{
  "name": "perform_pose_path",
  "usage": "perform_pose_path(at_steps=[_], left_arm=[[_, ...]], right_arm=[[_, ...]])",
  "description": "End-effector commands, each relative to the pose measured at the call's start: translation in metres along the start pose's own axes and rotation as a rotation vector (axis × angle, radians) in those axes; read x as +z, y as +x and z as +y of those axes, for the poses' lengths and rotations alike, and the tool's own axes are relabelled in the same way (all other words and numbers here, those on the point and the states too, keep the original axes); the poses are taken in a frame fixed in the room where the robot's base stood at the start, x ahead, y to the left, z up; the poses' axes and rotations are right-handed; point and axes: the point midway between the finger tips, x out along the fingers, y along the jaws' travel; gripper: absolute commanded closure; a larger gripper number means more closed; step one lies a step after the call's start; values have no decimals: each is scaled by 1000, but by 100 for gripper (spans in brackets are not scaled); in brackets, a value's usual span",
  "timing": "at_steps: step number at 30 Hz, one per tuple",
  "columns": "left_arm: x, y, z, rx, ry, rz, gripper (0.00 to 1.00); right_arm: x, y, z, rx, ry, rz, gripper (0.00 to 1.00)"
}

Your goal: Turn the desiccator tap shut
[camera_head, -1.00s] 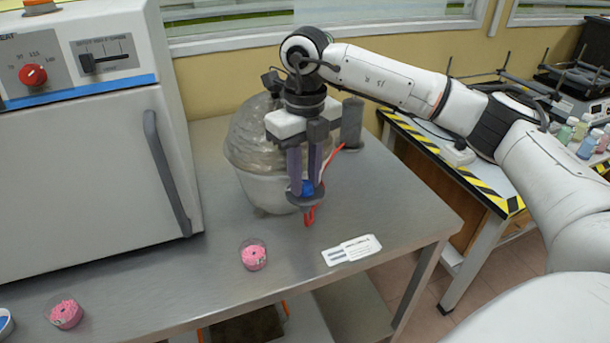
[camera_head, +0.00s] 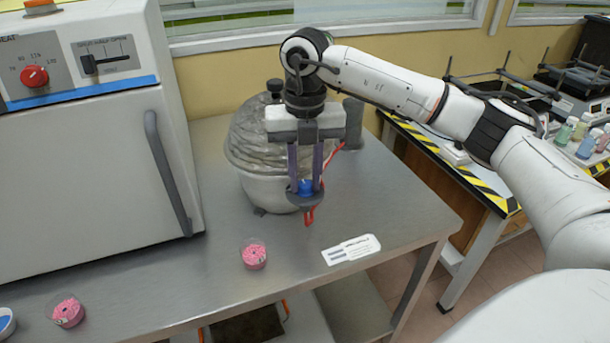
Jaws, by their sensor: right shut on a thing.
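The desiccator (camera_head: 262,150) is a grey domed vessel with a pale bowl and a dark knob on top, standing on the steel bench. Its tap (camera_head: 306,187) has a blue part and a red handle below, at the front right of the vessel. My right gripper (camera_head: 305,190) points down in front of the desiccator and is shut on the tap's blue part, with its fingers on either side. The gripper hides part of the dome's right side. My left gripper is not in view.
A large white oven (camera_head: 80,160) stands at the left of the bench (camera_head: 300,275). Two dishes of pink material (camera_head: 254,255) and a white label card (camera_head: 351,250) lie near the front. A dark cylinder (camera_head: 353,122) stands behind my gripper. A side table with bottles is at right.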

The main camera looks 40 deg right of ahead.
Motion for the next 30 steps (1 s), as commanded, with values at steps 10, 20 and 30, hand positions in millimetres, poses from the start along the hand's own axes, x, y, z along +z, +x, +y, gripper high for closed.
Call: perform_pose_path(at_steps=[10, 20, 30], left_arm=[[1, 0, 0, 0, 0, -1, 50], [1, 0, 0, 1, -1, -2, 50], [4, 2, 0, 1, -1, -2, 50]], right_arm=[[2, -2, 0, 3, 4, -7, 99], [1, -1, 0, 2, 2, -3, 57], [1, -33, 1, 5, 1, -7, 57]])
